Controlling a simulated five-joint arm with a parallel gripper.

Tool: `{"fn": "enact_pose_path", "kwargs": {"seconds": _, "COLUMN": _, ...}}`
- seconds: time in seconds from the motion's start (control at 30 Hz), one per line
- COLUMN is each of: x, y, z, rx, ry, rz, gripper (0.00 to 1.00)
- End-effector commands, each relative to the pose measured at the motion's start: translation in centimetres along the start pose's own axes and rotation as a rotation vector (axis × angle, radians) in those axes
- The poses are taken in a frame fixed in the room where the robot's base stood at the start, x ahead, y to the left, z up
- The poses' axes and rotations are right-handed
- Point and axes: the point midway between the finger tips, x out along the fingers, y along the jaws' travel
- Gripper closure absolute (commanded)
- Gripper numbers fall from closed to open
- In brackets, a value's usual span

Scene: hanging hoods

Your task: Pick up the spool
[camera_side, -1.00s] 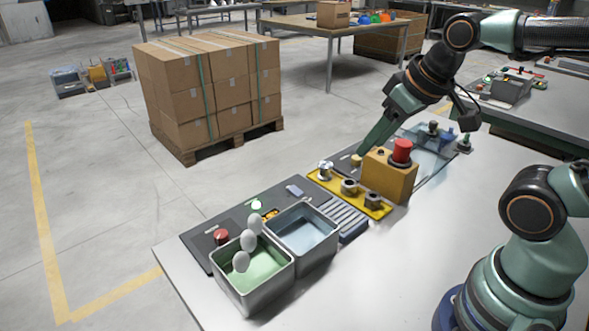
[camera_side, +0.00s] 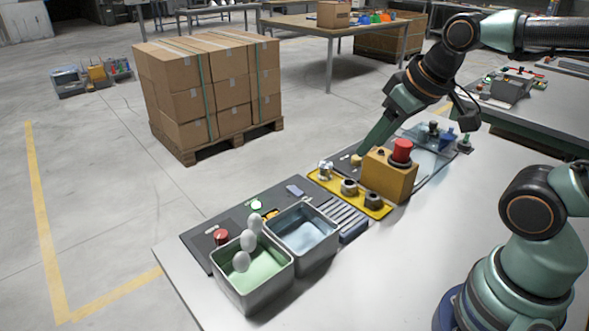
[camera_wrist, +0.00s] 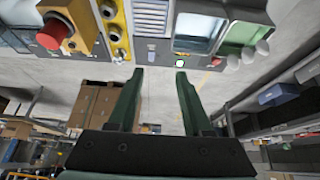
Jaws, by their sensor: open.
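I cannot make out the spool for certain. A small tan-yellow piece (camera_side: 356,160) on the dark panel beyond the yellow box may be it, but it is too small to tell. My gripper (camera_side: 363,151) points down at the far side of that box, with its tip close to this piece; contact cannot be told. In the wrist view my gripper (camera_wrist: 160,69) is open, with nothing visible between its two green fingers.
A yellow box (camera_side: 388,178) with a red button (camera_side: 401,151) stands beside a yellow plate (camera_side: 328,182) carrying metal fittings. A blue-lined bin (camera_side: 333,245) and a green-lined bin (camera_side: 246,302) with white ovals stand at the near end. The right side of the bench (camera_side: 440,215) is clear.

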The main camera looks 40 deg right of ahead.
Motion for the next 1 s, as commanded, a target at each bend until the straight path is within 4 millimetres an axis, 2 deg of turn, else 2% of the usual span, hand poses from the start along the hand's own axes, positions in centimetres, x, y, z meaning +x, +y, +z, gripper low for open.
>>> {"fn": "enact_pose_path", "kwargs": {"seconds": 0.13, "x": 0.0, "y": 0.0, "z": 0.0, "rx": 0.000, "ry": 0.000, "rz": 0.000, "gripper": 0.50}}
{"fn": "enact_pose_path", "kwargs": {"seconds": 0.17, "x": 0.0, "y": 0.0, "z": 0.0, "rx": 0.000, "ry": 0.000, "rz": 0.000, "gripper": 0.46}}
{"fn": "enact_pose_path", "kwargs": {"seconds": 0.2, "x": 0.0, "y": 0.0, "z": 0.0, "rx": 0.000, "ry": 0.000, "rz": 0.000, "gripper": 0.31}}
{"fn": "enact_pose_path", "kwargs": {"seconds": 0.27, "x": 0.0, "y": 0.0, "z": 0.0, "rx": 0.000, "ry": 0.000, "rz": 0.000, "gripper": 0.11}}
{"fn": "enact_pose_path", "kwargs": {"seconds": 0.57, "x": 0.0, "y": 0.0, "z": -0.1, "rx": 0.002, "ry": -0.001, "rz": 0.000, "gripper": 0.11}}
{"fn": "enact_pose_path", "kwargs": {"seconds": 0.67, "x": -0.1, "y": 0.2, "z": -0.7, "rx": 0.029, "ry": -0.011, "rz": 0.003, "gripper": 0.11}}
{"fn": "enact_pose_path", "kwargs": {"seconds": 0.77, "x": -0.1, "y": 0.6, "z": -2.1, "rx": 0.098, "ry": -0.038, "rz": 0.011, "gripper": 0.11}}
{"fn": "enact_pose_path", "kwargs": {"seconds": 1.0, "x": 1.1, "y": 2.6, "z": -7.6, "rx": 0.369, "ry": -0.126, "rz": 0.050, "gripper": 0.11}}
